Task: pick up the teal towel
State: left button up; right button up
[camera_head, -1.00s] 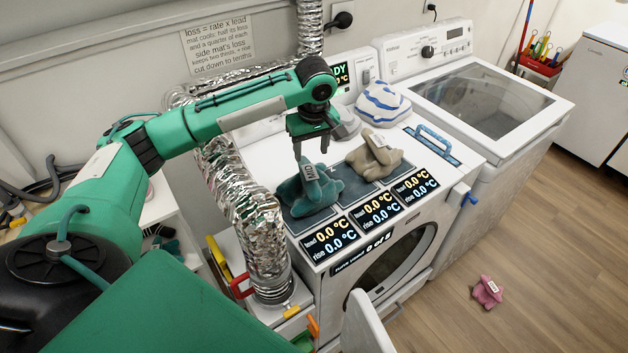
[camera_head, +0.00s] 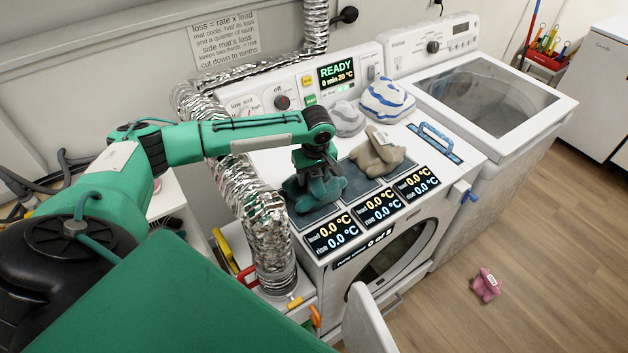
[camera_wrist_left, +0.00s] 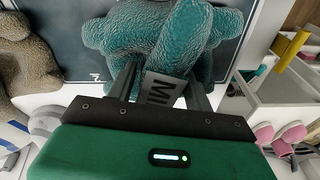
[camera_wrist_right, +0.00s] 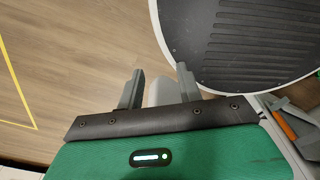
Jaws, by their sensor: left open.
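The teal towel (camera_head: 318,192) lies crumpled on the left dark mat on top of the white dryer. It fills the upper middle of the left wrist view (camera_wrist_left: 150,32), with a lettered tag (camera_wrist_left: 163,88) facing the gripper. My left gripper (camera_head: 316,172) is down over the towel and hides part of it. In the left wrist view the fingers (camera_wrist_left: 160,85) are open, one on each side of the tag; I cannot tell whether they touch the cloth. My right gripper (camera_wrist_right: 158,88) is open and empty above the wooden floor.
Grey and blue-striped bundles (camera_head: 386,98) sit behind. The silver duct (camera_head: 258,215) stands left of the dryer. A pink cloth (camera_head: 486,284) lies on the floor. A round dark-topped object (camera_wrist_right: 240,40) is near my right gripper.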

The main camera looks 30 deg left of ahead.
pick_arm(q)
jog(key=shift+r, duration=0.1)
jog(key=c, duration=0.9)
